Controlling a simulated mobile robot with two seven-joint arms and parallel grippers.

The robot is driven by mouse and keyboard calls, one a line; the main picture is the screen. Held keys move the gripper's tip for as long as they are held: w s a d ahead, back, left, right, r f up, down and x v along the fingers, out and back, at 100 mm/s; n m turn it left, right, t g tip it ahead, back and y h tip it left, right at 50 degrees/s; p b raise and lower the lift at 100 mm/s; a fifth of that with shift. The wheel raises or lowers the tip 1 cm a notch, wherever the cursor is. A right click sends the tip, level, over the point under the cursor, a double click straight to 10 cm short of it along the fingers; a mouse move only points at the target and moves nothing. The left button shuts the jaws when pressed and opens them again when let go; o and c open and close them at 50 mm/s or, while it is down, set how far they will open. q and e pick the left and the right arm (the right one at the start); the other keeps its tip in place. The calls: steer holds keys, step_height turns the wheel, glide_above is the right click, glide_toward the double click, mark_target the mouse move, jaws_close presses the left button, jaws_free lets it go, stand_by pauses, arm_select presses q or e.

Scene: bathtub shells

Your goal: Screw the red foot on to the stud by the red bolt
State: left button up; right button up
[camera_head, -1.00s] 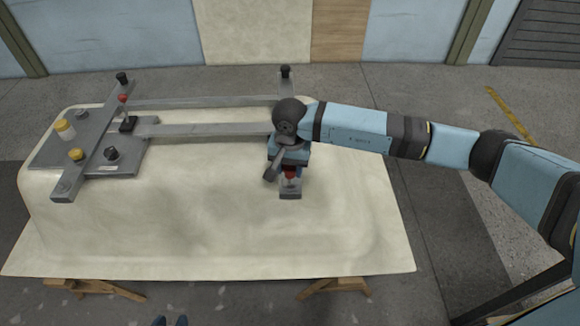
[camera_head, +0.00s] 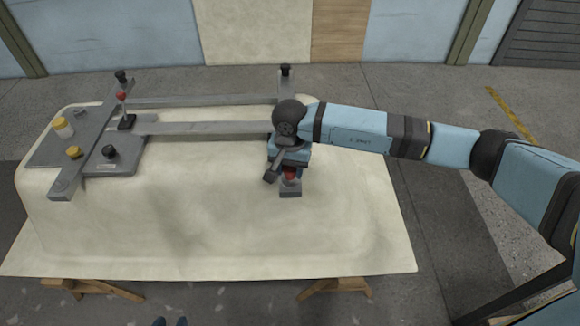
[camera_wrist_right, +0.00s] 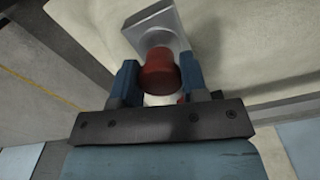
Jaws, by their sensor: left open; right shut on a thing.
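The red foot (camera_wrist_right: 158,70) is a round red piece between the two blue fingers of my right gripper (camera_wrist_right: 158,82) in the right wrist view. The right gripper is shut on it. The head view shows this red piece (camera_head: 290,174) under the gripper, just above a grey bracket plate (camera_head: 290,189) on the tub shell. The plate (camera_wrist_right: 155,27) lies beyond the foot in the wrist view. The stud and its thread are hidden there, so I cannot tell how they engage. A small red bit (camera_wrist_right: 184,98) shows by the right finger. My left gripper is out of view.
The cream tub shell (camera_head: 210,215) stands on wooden trestles (camera_head: 335,287). Grey rails (camera_head: 205,129) cross its far side. At the left lie a grey plate (camera_head: 110,168), yellow-capped items (camera_head: 62,127), a black knob (camera_head: 109,152) and another red piece on a post (camera_head: 121,97).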

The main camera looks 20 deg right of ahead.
steer(key=shift+f+b, duration=0.55)
steer(key=shift+f, duration=0.15)
steer(key=o, duration=1)
step_height(320, 180, up, 14)
